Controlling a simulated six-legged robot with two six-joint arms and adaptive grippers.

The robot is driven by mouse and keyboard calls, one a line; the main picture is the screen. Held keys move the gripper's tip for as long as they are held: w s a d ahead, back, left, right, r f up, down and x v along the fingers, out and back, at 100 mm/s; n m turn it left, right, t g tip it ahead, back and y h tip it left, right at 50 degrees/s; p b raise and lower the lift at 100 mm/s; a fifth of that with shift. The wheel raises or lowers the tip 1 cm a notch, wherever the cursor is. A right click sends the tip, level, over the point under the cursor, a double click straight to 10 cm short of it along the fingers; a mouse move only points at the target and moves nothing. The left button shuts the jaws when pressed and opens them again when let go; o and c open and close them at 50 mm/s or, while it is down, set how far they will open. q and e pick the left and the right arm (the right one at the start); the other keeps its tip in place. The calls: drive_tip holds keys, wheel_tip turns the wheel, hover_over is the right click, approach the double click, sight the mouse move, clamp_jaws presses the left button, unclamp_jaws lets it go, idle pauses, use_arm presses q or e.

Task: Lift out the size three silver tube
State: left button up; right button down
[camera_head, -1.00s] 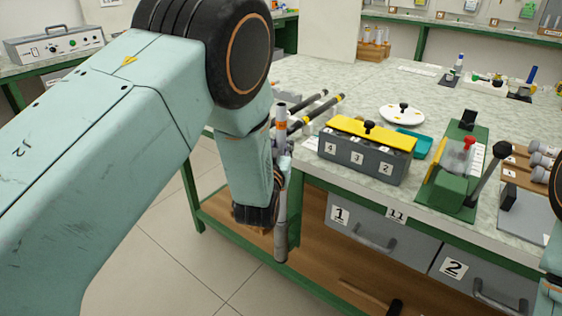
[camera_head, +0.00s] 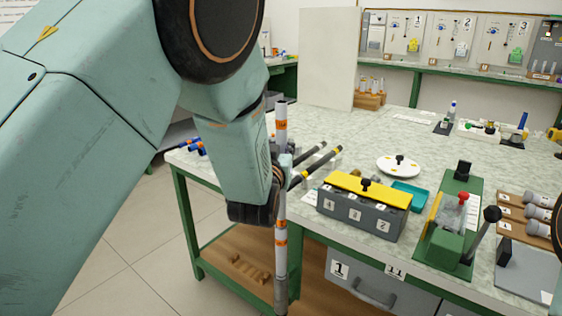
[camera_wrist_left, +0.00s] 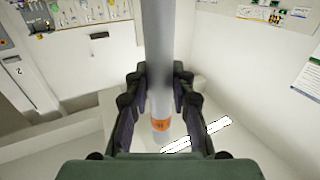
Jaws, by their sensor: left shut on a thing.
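My left gripper (camera_head: 281,180) is shut on a long silver tube (camera_head: 281,265) with orange bands and holds it upright in front of the table's edge. The tube's top stands above the gripper and its lower end reaches the bottom of the head view. In the left wrist view the tube (camera_wrist_left: 158,65) runs between the two fingers (camera_wrist_left: 158,100), with an orange label on it too small to read. My right gripper is not in view.
Dark rods with yellow bands (camera_head: 322,166) stick out beside the tube, and blue-ended rods (camera_head: 192,147) lie behind my arm. A grey numbered block with a yellow top (camera_head: 362,210) and a green lever device (camera_head: 450,225) stand on the table (camera_head: 330,125) to the right.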

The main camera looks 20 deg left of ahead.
use_arm(q)
wheel_tip(320, 180, up, 13)
drive_tip(key=p, duration=0.3)
drive_tip(key=shift+f, duration=0.15)
idle(0.3)
